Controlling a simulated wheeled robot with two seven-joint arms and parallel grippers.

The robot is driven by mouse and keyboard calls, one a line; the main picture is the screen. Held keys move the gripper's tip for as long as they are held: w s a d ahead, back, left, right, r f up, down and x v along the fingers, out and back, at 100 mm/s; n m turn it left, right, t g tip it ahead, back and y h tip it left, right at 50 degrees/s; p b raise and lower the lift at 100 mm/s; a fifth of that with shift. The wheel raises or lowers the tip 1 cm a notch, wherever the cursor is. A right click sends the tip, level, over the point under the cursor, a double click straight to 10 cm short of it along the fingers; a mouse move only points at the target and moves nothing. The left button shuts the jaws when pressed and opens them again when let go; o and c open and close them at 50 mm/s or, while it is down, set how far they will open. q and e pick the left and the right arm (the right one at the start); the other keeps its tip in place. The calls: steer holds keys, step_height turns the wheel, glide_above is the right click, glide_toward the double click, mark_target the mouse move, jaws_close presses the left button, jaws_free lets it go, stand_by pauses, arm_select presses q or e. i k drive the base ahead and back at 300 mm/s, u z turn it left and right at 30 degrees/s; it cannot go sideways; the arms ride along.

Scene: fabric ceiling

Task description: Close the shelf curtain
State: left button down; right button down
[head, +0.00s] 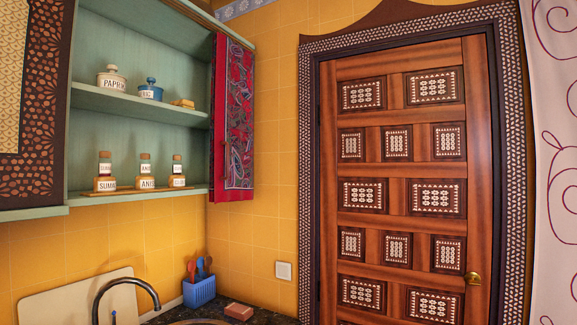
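The shelf (140,108) is an open green wall cabinet at the upper left, holding jars. The shelf curtain (236,120) is a red patterned cloth panel, bunched at the right end of the shelf. The shelf front between the left door and this panel is uncovered. Neither gripper shows in the head view.
Jars marked with labels stand on the shelf boards, including a white jar (111,78) and a blue jar (151,89). Below are a tap (128,285), a blue utensil holder (199,292) and a dark counter. A carved wooden door (398,190) stands at right. A pale patterned cloth (556,200) hangs beside it.

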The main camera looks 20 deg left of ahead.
mark_target(234, 81)
steer(key=z, duration=0.25)
steer(key=i, duration=1.35)
steer(key=u, duration=0.5)
